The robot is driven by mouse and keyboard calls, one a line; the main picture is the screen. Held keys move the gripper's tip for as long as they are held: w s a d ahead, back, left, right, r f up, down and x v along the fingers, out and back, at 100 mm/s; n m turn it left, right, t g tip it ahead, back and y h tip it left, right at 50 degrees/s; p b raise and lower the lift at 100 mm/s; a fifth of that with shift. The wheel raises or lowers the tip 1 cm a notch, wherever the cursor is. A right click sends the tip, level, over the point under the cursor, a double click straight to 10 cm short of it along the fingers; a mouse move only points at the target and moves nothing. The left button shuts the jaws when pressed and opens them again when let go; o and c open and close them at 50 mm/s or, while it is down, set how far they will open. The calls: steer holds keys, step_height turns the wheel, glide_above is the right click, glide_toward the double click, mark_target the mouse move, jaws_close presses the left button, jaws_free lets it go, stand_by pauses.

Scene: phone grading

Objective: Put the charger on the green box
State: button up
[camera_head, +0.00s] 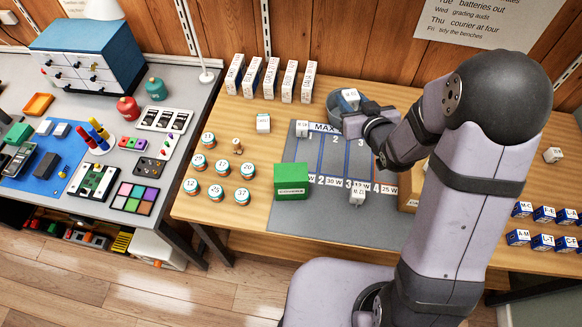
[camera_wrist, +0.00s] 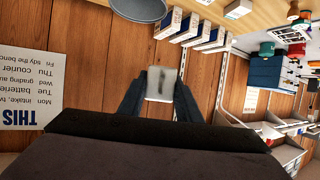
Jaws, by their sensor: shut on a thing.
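The green box (camera_head: 291,181) stands on the front left part of the grey mat in the head view. My gripper (camera_head: 356,112) is at the back of the table, over the grey round bin. It is shut on a small white charger (camera_wrist: 159,82), which shows between the two dark fingers in the wrist view with two grey marks on its face. My gripper is behind and to the right of the green box.
Other white blocks stand on the grey mat (camera_head: 325,213), at its back left (camera_head: 301,128) and front (camera_head: 357,191). Another (camera_head: 263,123) is left of the mat. The grey bin (camera_head: 333,108) is under my gripper. Several white boxes (camera_head: 270,79) stand at the back. Round tins (camera_head: 217,192) stand left.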

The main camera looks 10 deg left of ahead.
steer(key=s+a+n+g+y, duration=0.3)
steer(key=s+a+n+y, duration=0.1)
steer(key=s+a, duration=0.25)
steer(key=n+g+y, duration=0.4)
steer(key=n+g, duration=0.1)
glide_above(290, 172)
steer(key=f, duration=0.2)
steer(key=shift+t, duration=0.4)
steer(key=shift+f, duration=2.95)
steer(key=shift+f, duration=0.1)
steer(key=shift+f+p, duration=0.4)
steer(key=shift+f, duration=1.4)
steer(key=shift+f, duration=0.1)
steer(key=shift+f, duration=0.1)
steer(key=o, duration=1.1)
